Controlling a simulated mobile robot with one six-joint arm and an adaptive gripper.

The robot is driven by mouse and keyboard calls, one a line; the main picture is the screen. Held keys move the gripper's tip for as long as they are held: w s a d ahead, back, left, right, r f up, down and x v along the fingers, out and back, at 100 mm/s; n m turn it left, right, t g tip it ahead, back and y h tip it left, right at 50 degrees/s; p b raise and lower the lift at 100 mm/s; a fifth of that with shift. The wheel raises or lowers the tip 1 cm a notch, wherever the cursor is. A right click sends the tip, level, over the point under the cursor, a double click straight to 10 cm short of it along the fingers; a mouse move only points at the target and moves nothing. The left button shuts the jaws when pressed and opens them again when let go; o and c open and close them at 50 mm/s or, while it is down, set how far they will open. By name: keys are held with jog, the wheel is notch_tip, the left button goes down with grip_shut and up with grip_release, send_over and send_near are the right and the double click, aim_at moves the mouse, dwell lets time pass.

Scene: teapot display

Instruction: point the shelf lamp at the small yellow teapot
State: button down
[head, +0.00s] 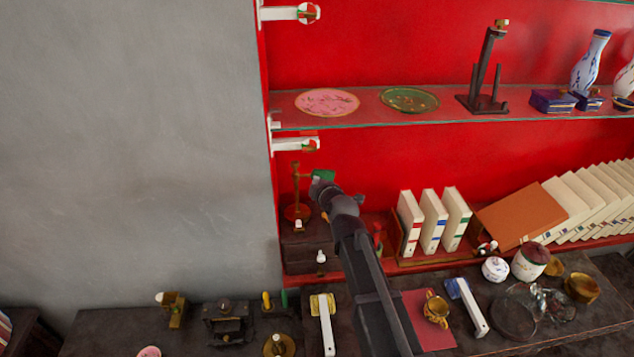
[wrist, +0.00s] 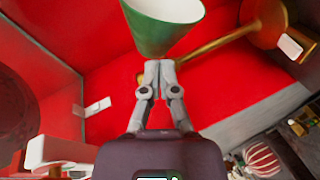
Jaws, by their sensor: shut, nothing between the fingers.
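The shelf lamp stands at the left end of the lower red shelf, with a brass post (head: 296,190), a round base (head: 298,212) and a green shade (head: 324,175). In the wrist view the green shade (wrist: 160,32) is close, its pale open end toward the top; the brass stem (wrist: 215,43) runs to the right. My gripper (head: 315,186) is shut and empty; its fingertips (wrist: 158,66) are at the shade's narrow lower end. I cannot tell whether they touch. A small yellow-gold pot (head: 436,309), possibly the teapot, sits on a red mat (head: 412,300).
Upright white books (head: 432,222) stand right of my arm. A glass shelf (head: 360,117) with plates and a dark stand (head: 485,75) is above. A white bracket (head: 297,144) is above the lamp. The cabinet below carries jars, a glass dish (head: 513,317) and small items.

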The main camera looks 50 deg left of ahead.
jog(key=shift+s+d+r, duration=0.3)
jog(key=shift+s, duration=0.05)
jog(key=w+p+v, duration=0.1)
jog(key=p+v, duration=0.3)
jog(key=v, duration=0.8)
jog(key=shift+r, duration=0.15)
jog(key=shift+w, duration=0.15)
